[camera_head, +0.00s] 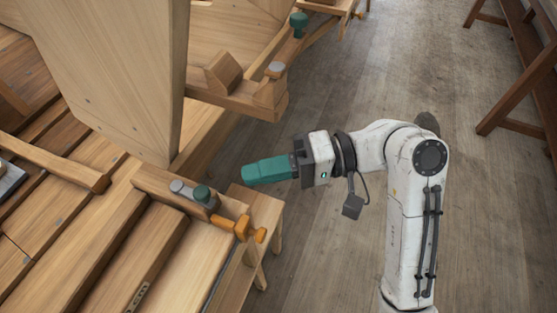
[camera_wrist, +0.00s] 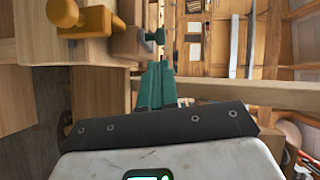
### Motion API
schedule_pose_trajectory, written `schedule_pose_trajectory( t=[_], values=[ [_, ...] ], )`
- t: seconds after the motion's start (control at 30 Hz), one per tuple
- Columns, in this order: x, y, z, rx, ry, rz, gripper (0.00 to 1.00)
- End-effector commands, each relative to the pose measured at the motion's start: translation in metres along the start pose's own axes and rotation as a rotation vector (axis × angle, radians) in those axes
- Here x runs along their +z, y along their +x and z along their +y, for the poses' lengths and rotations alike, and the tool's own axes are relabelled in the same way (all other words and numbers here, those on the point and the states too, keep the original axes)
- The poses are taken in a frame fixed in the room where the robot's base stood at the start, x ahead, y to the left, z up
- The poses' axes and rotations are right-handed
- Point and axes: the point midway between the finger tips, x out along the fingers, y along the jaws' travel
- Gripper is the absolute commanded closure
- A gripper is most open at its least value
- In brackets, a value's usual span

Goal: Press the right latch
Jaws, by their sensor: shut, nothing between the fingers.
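My gripper (camera_head: 248,176) has teal fingers closed together, with nothing between them. In the head view it points left, apart from the woodwork, right of the near wooden bracket. On that bracket are a grey knob (camera_head: 178,186), a dark green knob (camera_head: 202,193) and an orange latch-like fitting (camera_head: 243,228). In the wrist view the fingers (camera_wrist: 157,72) point up the picture, with an orange fitting (camera_wrist: 75,14) at upper left and a green knob (camera_wrist: 155,37) beyond the tips. I cannot tell which fitting is the right latch. No contact shows.
A farther wooden bracket (camera_head: 240,97) carries a grey-topped peg (camera_head: 275,72) and a green knob (camera_head: 298,21). A large wooden panel (camera_head: 120,80) stands at left. A wooden bench (camera_head: 525,75) is at upper right. The plank floor (camera_head: 310,240) around my arm is clear.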

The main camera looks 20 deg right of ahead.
Motion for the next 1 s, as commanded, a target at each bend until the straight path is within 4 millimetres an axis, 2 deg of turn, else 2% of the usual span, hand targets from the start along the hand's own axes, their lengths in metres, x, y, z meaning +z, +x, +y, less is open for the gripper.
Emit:
schedule_pose_trajectory(
  t=[0.1,0.3,0.5,1.0],
  values=[
    [0.000,0.021,-0.001,0.000,0.000,-0.004,1.00],
    [0.000,0.043,-0.001,0.000,0.001,-0.002,1.00],
    [0.000,0.050,0.000,0.000,0.000,0.000,1.00],
    [-0.006,0.051,0.000,0.005,0.005,0.035,1.00]
  ],
)
